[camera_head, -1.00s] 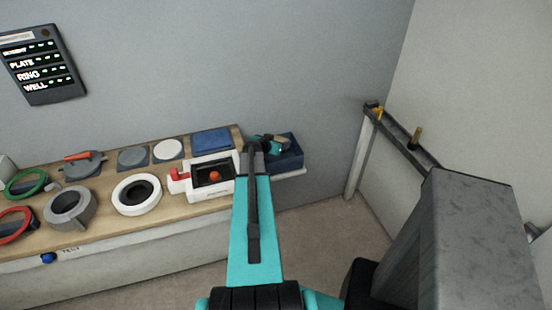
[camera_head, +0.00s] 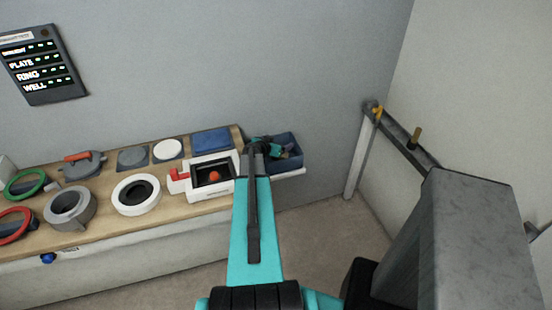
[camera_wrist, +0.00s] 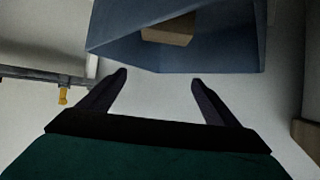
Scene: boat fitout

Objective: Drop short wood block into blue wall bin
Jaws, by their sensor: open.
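The blue wall bin (camera_head: 290,160) is at the right end of the workbench against the back wall; it also fills the top of the wrist view (camera_wrist: 240,42). A tan wood block (camera_wrist: 168,32) shows inside the bin in the wrist view, partly hidden by the bin's wall. My gripper (camera_wrist: 158,80) is open, with nothing between its two dark fingers; their tips are close to the bin's edge. In the head view my gripper (camera_head: 276,150) is at the bin, partly covering it, and the block cannot be made out there.
The workbench (camera_head: 110,231) holds a white box with a red handle (camera_head: 225,188), a white ring (camera_head: 122,205), a grey ring (camera_head: 60,217) and a blue pad (camera_head: 211,140). A rail (camera_head: 398,145) runs along the right wall. A large grey block (camera_head: 470,240) stands at the right.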

